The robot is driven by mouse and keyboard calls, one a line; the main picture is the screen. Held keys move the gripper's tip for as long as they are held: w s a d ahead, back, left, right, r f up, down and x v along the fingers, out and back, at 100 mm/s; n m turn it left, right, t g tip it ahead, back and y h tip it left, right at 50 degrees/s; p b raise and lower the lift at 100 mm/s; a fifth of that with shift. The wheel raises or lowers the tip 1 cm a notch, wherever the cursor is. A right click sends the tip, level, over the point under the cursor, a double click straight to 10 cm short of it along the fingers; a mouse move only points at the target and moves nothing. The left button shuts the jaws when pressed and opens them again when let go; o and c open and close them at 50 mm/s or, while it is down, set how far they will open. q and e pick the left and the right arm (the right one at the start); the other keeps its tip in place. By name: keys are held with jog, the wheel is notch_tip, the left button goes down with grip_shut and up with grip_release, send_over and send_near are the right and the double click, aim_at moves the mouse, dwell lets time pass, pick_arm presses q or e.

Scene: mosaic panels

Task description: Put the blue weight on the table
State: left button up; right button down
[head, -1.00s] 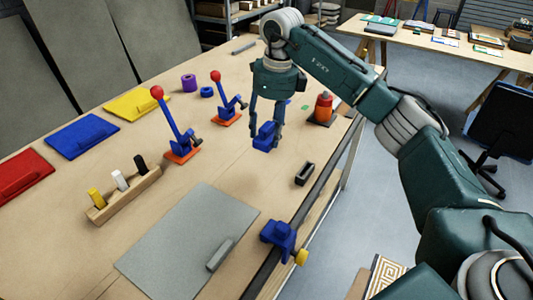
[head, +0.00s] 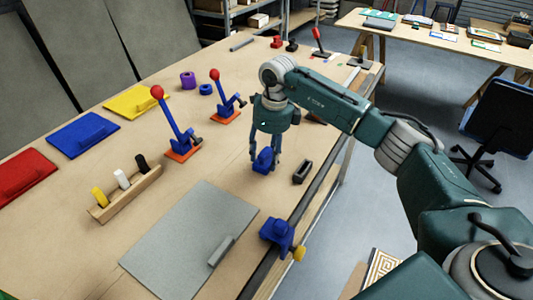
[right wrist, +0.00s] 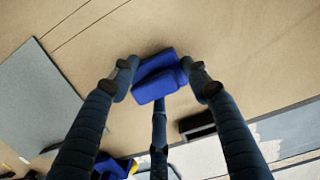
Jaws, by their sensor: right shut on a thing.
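The blue weight (head: 264,160) is between the fingers of my right gripper (head: 264,166). My right gripper is shut on it from above, near the right part of the wooden table (head: 190,185). The weight is at or just above the tabletop; I cannot tell whether it touches. In the right wrist view, the blue weight (right wrist: 158,76) sits between the fingertips of the right gripper (right wrist: 162,82), with bare wood around it. My left gripper is not in view.
A small black open box (head: 303,171) stands just right of the weight. A grey panel (head: 190,238) lies in front, and a blue clamp (head: 277,234) sits on the table edge. Two red-knobbed levers (head: 178,130) stand to the left. Bare wood surrounds the weight.

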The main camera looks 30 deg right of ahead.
aim_at(270, 160)
jog(key=c, duration=0.9)
grip_release()
jog(key=shift+r, duration=0.4)
jog(key=r+b, duration=0.1)
jog(key=r, duration=0.2)
jog(key=s+r+b, duration=0.1)
jog(key=r, duration=0.3)
jog(key=r+b, duration=0.1)
jog(key=r, duration=0.3)
jog(key=shift+s+d+r, duration=0.15)
jog(key=shift+d, duration=0.15)
